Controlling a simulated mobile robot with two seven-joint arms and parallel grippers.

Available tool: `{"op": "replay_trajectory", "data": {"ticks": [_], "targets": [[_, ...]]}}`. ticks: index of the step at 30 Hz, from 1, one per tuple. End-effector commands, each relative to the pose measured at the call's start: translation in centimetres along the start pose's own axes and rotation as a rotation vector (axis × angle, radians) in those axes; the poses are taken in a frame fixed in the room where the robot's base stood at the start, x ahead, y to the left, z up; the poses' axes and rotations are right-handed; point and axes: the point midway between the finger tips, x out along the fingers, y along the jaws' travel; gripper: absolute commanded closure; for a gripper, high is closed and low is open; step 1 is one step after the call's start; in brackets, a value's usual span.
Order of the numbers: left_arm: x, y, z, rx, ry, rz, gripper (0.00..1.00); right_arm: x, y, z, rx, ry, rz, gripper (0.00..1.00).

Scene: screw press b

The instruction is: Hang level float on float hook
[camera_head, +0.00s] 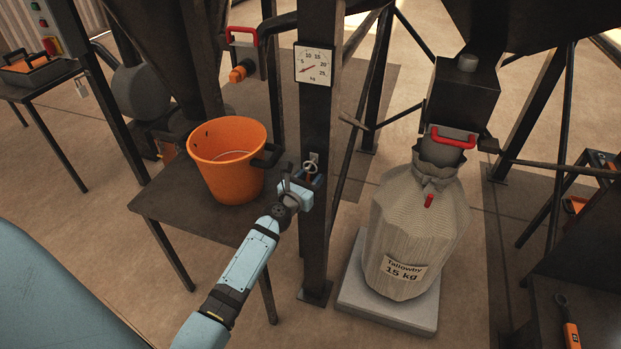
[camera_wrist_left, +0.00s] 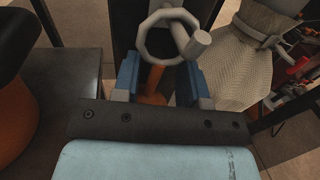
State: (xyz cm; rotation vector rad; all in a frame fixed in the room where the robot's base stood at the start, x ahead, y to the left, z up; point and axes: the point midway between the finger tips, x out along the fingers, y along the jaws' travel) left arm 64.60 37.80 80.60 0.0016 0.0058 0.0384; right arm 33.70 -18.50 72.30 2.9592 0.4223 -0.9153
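In the left wrist view the handwheel (camera_wrist_left: 168,32) shows as a ring with a side knob, just beyond the blue fingers. The fingers of the left gripper (camera_wrist_left: 161,80) stand apart. An orange stem (camera_wrist_left: 155,82) shows between them, with gaps on both sides. An orange piece with a dark end (camera_head: 241,72) hangs behind the post's left side; it may be the level float. I cannot make out the float hook. My right gripper is out of view.
An orange bucket (camera_head: 228,160) stands on a dark table (camera_head: 165,205) left of the gripper. A tied sack (camera_head: 415,225) stands on a pale platform (camera_head: 385,305) at the right. A dial (camera_head: 313,65) is on the post (camera_head: 318,120). Red handles (camera_head: 453,137) are nearby.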

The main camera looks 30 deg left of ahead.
Motion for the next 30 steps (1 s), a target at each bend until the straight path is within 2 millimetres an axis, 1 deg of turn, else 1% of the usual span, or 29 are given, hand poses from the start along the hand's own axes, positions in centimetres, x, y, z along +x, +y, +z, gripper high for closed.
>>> {"op": "replay_trajectory", "data": {"ticks": [2, 5, 12, 15, 18, 23, 30], "targets": [[-0.8, 0.0, -0.1, -0.001, 0.001, 0.000, 0.60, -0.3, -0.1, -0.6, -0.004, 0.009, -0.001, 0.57], [-2.7, 0.0, -0.1, -0.001, 0.003, 0.000, 0.60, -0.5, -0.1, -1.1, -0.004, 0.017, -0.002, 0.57], [-8.5, 0.0, -0.2, 0.001, 0.003, 0.000, 0.60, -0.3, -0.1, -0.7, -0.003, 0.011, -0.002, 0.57], [-10.5, 0.0, -0.2, 0.000, 0.002, 0.000, 0.60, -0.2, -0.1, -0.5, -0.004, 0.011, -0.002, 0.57], [-12.1, 0.0, -0.2, 0.001, 0.002, 0.000, 0.60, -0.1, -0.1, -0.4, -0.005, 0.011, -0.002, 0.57], [-13.5, 0.0, -0.1, 0.000, 0.001, 0.000, 0.60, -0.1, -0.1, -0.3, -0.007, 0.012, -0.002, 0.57], [-13.8, 0.0, 0.0, 0.000, -0.001, 0.000, 0.60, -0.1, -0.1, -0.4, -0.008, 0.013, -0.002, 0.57]]}}
